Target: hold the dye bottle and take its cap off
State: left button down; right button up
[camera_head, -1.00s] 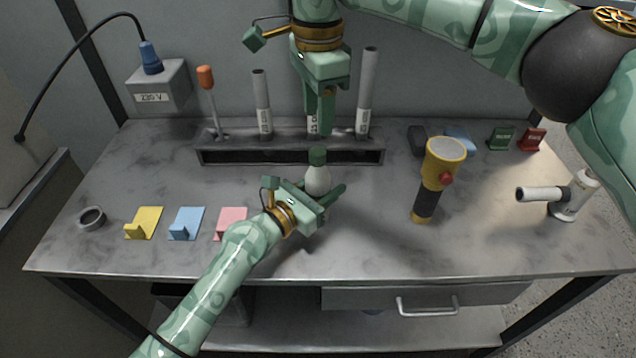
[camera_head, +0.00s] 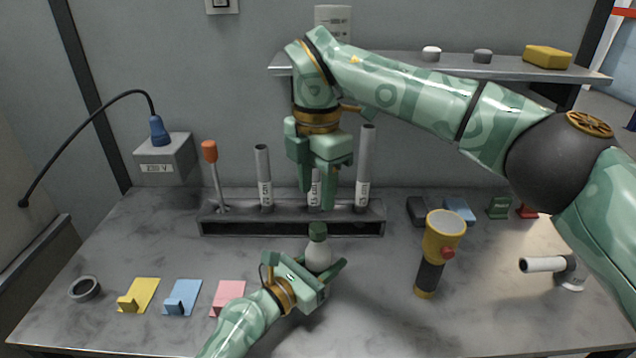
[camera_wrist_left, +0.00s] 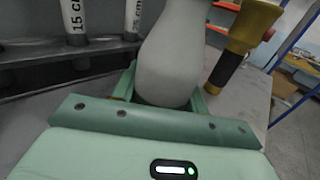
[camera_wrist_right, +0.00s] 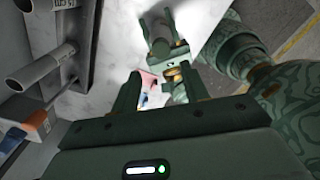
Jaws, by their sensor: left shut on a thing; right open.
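The dye bottle (camera_head: 318,257) is pale grey-white with a dark green cap (camera_head: 317,231) on top, and it stands upright in the head view. My left gripper (camera_head: 325,276) is shut around the bottle's body from the front. In the left wrist view, the body (camera_wrist_left: 172,62) fills the space between the fingers, and the cap is out of frame. My right gripper (camera_head: 322,190) hangs fingers-down above and slightly behind the cap in the head view. It is open and apart from the cap.
A rack (camera_head: 290,226) with grey tubes and an orange-handled screwdriver (camera_head: 210,152) stands close behind the bottle. A yellow flashlight (camera_head: 441,240) stands to the right. Coloured cards, including a pink one (camera_head: 229,292), and a tape ring (camera_head: 84,288) lie at left. A shelf (camera_head: 490,70) spans the back.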

aim_at(318, 226)
jog(key=m, duration=0.6)
jog(key=shift+r+m, duration=0.1)
jog(key=shift+m, duration=0.2)
jog(key=m, duration=0.3)
jog(key=shift+d, duration=0.1)
jog(key=m, duration=0.6)
jog(key=shift+f+m, duration=0.3)
jog(key=shift+m, duration=0.1)
notch_tip(318, 226, down, 7)
jog(key=shift+f, duration=0.2)
jog(key=shift+c, duration=0.4)
